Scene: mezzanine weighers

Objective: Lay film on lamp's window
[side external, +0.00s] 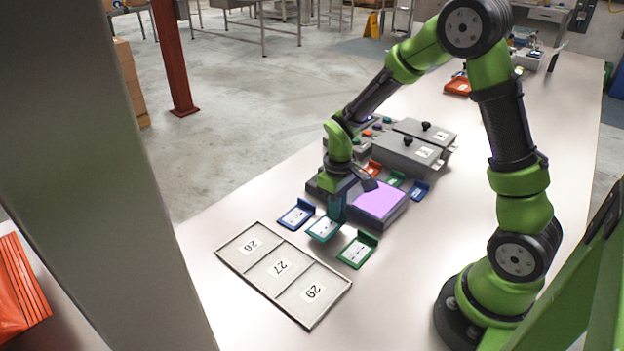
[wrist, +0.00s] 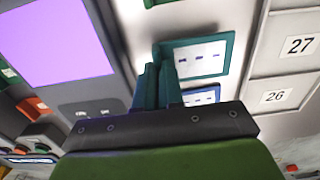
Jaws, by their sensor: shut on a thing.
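The lamp (side external: 396,216) is a low grey box with a glowing violet window (side external: 378,199); the window is bare where it shows. In the wrist view the violet window (wrist: 55,42) is at upper left. A teal-framed film (side external: 323,229) with a pale, marked centre is on the left of the lamp, between a blue and a green one. My gripper (side external: 335,212) is over it, fingers down, shut on its upright tab. In the wrist view the teal film (wrist: 225,48) extends right from the fingers (wrist: 157,90). I cannot tell whether it touches the table.
A blue-framed film (side external: 297,214) and a green-framed film (side external: 357,250) lie close by. Red (side external: 373,167), green (side external: 396,179) and blue (side external: 419,190) pieces lie behind the lamp. A flat three-part numbered tray (side external: 232,268) lies in front. Grey lidded boxes (side external: 405,153) stand behind.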

